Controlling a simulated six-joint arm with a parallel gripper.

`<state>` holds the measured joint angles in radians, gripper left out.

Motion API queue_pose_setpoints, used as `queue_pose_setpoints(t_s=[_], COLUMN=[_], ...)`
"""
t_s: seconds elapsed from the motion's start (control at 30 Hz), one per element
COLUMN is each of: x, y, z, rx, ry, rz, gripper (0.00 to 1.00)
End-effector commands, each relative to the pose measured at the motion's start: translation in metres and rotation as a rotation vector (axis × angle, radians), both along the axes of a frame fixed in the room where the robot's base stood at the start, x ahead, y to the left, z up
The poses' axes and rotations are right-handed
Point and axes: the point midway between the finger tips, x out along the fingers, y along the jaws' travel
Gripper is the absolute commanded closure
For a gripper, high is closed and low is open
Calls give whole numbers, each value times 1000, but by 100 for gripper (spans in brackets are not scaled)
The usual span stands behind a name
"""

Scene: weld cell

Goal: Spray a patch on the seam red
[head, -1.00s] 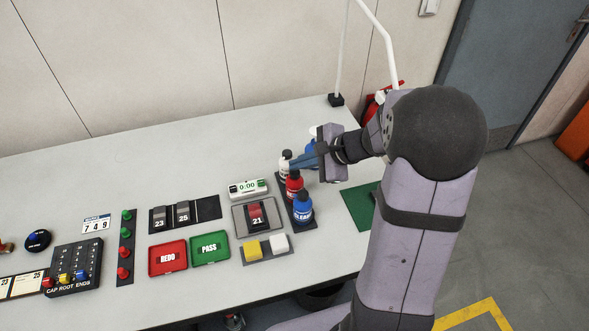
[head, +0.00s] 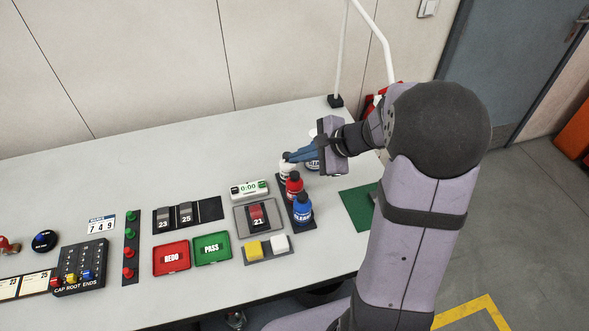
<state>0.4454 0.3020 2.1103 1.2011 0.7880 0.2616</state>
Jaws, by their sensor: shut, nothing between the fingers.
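A dark plate marked 21 (head: 258,222) lies in a grey holder (head: 241,224) in the head view. A red area (head: 256,210) shows on its upper part. The red bottle (head: 294,188) stands upright in a dark rack, between a white bottle (head: 285,172) and a blue bottle (head: 302,211). Another bottle (head: 313,164) is partly hidden behind the gripper.
A timer (head: 249,189) reading 0:00 stands behind the holder. Yellow (head: 255,254) and white (head: 280,243) blocks lie in front. The red REDO tray (head: 171,270) and green PASS tray (head: 212,260) are to the left.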

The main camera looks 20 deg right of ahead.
Motion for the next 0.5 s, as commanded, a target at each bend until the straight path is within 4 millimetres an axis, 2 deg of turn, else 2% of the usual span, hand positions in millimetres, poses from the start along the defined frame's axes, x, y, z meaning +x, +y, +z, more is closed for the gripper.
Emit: queue_pose_setpoints(t_s=[0.03, 0.2, 0.5], x=[0, 0, 0], y=[0, 0, 0], z=[9, 21, 22], rx=[-1, -1, 0], ry=[0, 0, 0], rz=[1, 1, 0], gripper=[100, 100, 100])
